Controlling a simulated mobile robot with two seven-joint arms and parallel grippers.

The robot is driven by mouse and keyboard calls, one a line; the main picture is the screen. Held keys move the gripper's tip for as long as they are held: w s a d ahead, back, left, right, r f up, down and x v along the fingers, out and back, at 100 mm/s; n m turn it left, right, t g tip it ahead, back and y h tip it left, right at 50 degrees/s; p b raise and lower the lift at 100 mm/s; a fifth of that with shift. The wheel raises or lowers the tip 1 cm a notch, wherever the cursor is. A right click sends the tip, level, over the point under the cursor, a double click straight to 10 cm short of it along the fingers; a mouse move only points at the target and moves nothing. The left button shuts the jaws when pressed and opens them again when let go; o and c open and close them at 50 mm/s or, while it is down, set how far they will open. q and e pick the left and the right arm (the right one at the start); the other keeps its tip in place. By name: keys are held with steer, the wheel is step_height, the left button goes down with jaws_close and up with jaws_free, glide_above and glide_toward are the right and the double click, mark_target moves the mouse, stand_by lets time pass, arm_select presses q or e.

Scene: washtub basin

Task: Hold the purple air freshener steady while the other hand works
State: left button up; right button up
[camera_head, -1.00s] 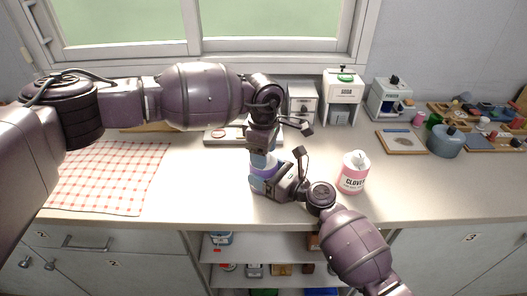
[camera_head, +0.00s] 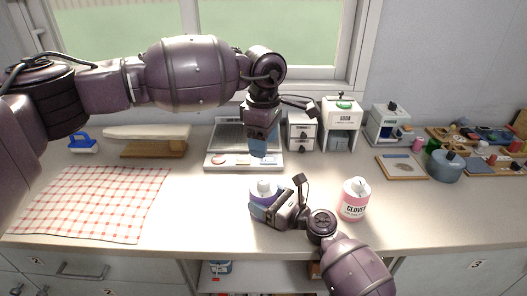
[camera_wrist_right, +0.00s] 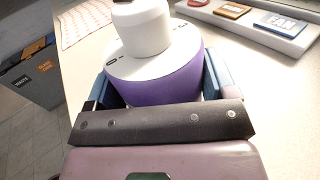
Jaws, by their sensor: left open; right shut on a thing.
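The purple air freshener (camera_head: 263,189), with a white top and white cap, stands upright on the counter in the head view. It also fills the upper middle of the right wrist view (camera_wrist_right: 165,78). My right gripper (camera_head: 268,207) is shut on its body, with a blue finger on each side in the right wrist view. My left gripper (camera_head: 260,148) is open and empty, above and apart from the freshener's cap. The near side of the purple body is partly hidden by my right gripper.
A pink CLOVE container (camera_head: 354,200) stands to the right of my right gripper. A checked cloth (camera_head: 90,203) lies at left. A blue-grey pot (camera_head: 445,166) and crowded boards are at right.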

steer(key=shift+f, duration=0.1)
stand_by(0.3)
steer(key=o, duration=1)
